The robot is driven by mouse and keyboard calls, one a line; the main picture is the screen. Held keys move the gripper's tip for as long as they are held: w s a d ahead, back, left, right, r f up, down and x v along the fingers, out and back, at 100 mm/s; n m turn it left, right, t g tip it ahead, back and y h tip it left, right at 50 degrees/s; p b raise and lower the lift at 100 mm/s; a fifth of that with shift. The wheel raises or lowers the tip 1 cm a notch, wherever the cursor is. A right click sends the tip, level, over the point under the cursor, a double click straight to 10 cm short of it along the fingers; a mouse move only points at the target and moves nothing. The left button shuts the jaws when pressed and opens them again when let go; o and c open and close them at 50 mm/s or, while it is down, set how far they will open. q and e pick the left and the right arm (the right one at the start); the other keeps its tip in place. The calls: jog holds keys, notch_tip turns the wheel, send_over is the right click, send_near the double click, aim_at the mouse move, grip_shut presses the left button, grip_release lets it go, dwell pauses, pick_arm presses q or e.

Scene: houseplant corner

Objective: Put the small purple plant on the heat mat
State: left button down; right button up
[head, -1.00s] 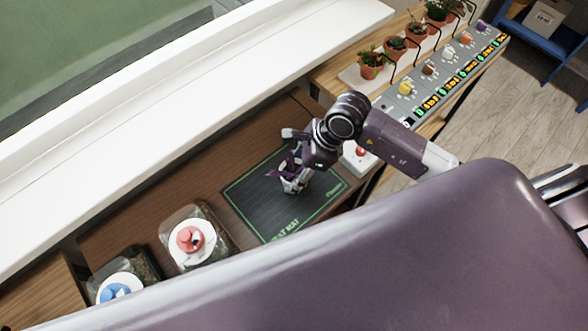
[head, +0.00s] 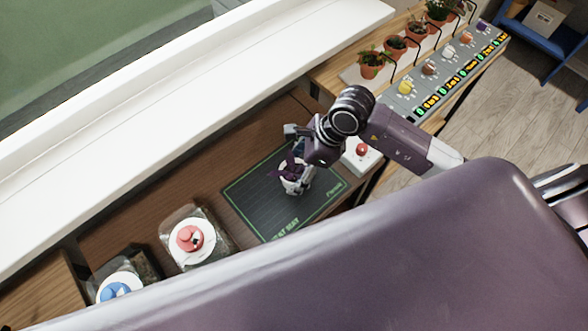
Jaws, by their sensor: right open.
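The small purple plant (head: 288,171) has dark purple leaves and what looks like a white pot. It appears over the middle of the heat mat (head: 256,208), a black mat with a green outline; I cannot see clearly whether its base touches the mat. My right gripper (head: 293,154) is open and right by the plant, at its upper side in the picture. The gripper partly hides the plant, so I cannot tell whether a finger touches it. My left gripper is not in view.
A white box with a red button (head: 361,151) sits right of the mat. Jars with a red knob (head: 190,238) and a blue knob (head: 116,289) stand to the left. Potted plants (head: 372,65) and a panel of coloured knobs (head: 428,81) are at the upper right.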

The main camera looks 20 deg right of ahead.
jog(key=b+v, duration=0.1)
jog(key=v, duration=0.9)
jog(key=shift+r, duration=0.35)
jog(key=shift+s+d, duration=0.15)
